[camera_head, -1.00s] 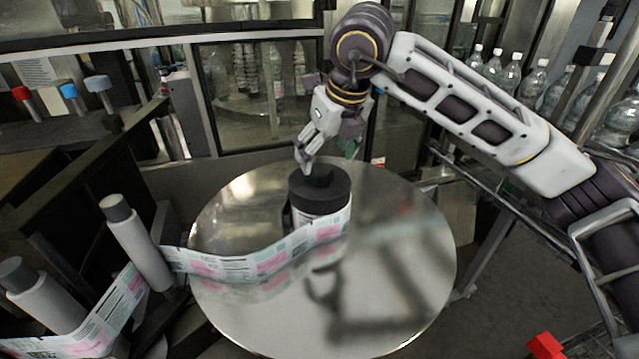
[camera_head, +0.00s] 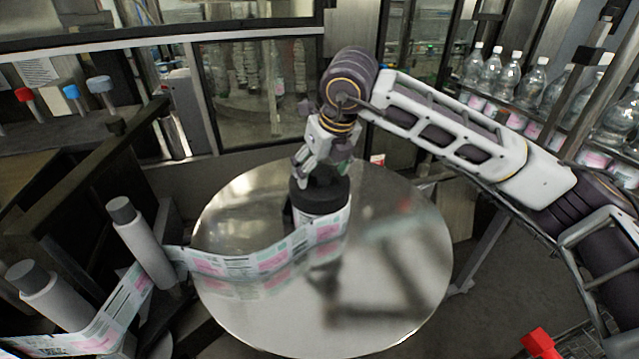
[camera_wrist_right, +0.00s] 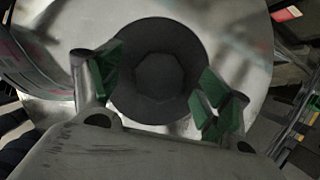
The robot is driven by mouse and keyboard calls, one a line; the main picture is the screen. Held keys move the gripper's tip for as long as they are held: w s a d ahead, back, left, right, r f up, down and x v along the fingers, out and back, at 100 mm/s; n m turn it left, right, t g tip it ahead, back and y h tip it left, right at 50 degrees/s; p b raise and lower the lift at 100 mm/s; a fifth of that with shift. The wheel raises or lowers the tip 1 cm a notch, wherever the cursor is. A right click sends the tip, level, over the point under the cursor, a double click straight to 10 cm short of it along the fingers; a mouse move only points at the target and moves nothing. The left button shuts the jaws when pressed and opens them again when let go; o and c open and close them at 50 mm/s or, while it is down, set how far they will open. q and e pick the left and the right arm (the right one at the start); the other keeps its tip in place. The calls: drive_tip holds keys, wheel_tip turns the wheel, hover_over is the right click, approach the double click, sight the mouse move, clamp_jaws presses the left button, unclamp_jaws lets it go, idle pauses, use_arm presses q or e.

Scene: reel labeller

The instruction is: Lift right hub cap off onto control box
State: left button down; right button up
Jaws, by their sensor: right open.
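The black hub cap (camera_head: 319,198) sits on the hub at the middle of the round metal reel plate (camera_head: 400,290), with the label web running around it. In the right wrist view the cap (camera_wrist_right: 158,108) shows as a dark disc with a raised many-sided knob (camera_wrist_right: 159,76) at its centre. My right gripper (camera_head: 312,180) is just above the cap, pointing down. Its green-padded fingers (camera_wrist_right: 160,88) are open, one on each side of the knob and apart from it. The control box cannot be made out. My left gripper is not in view.
The printed label web (camera_head: 250,262) runs left from the hub to two grey rollers (camera_head: 142,243). Bottles (camera_head: 508,75) stand along the back right. A red block (camera_head: 540,343) shows at the lower right. The front of the plate is clear.

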drive_tip(key=c, duration=1.2)
drive_tip(key=shift+r, duration=0.25)
wheel_tip(320, 180, up, 10)
drive_tip(key=b, duration=0.2)
drive_tip(key=shift+f, duration=0.15)
idle(0.3)
wheel_tip(320, 180, up, 7)
drive_tip(key=p, duration=0.4)
hover_over(321, 171)
idle(1.2)
